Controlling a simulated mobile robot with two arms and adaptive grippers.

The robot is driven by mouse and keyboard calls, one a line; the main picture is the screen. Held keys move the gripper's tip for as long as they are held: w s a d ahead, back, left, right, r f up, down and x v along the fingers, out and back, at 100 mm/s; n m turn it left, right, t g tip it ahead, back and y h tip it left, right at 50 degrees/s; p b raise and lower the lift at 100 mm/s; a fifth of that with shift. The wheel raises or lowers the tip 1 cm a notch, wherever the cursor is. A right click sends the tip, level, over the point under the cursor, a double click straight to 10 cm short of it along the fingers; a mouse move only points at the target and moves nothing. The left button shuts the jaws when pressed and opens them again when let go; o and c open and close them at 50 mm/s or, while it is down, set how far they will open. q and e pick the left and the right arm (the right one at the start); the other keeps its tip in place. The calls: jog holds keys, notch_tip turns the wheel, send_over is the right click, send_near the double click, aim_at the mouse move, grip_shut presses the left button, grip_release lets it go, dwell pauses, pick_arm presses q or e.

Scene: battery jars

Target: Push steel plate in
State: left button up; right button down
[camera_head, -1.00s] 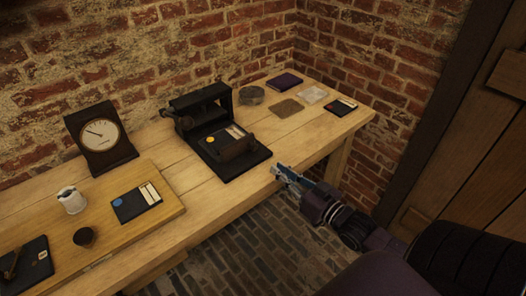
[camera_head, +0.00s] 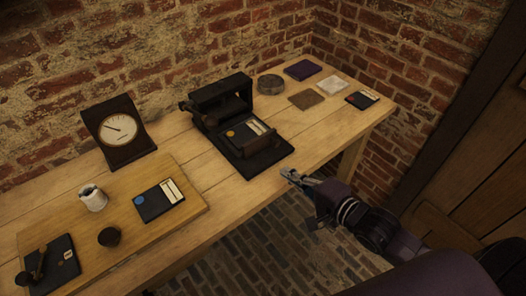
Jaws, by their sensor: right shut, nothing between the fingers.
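A dark press-like device (camera_head: 222,100) stands on the wooden table, with a flat black base reaching toward the front edge. On its base lies a dark plate with a round yellow mark and a pale label (camera_head: 245,132). A brown block (camera_head: 262,141) sits at the front of that base. I cannot tell which part is the steel plate. My right gripper (camera_head: 287,174) is shut and empty at the table's front edge, just in front of the device and apart from it. My left gripper is not in view.
A round tin (camera_head: 270,84) and several flat squares (camera_head: 306,99) lie at the back right. A brick wall stands behind.

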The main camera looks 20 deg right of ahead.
jog(key=p, duration=0.1)
send_near(234, 132)
jog(key=s, duration=0.1)
jog(key=s+d+f, duration=0.1)
jog(key=s, duration=0.1)
jog(key=shift+s+d+f, duration=0.25)
jog(key=shift+s+f, duration=0.05)
jog(key=shift+s, duration=0.05)
jog(key=shift+w, duration=0.1)
jog(key=shift+w+a, duration=0.1)
jog(key=shift+w, duration=0.25)
jog(key=w+a, duration=0.1)
jog(key=w, duration=0.3)
jog(key=w+a+b, duration=0.1)
jog(key=w+a, duration=0.1)
jog(key=w, duration=0.2)
jog(key=w+a+b, duration=0.1)
jog(key=w, duration=0.3)
jog(key=shift+a, duration=0.2)
jog(key=shift+r, duration=0.15)
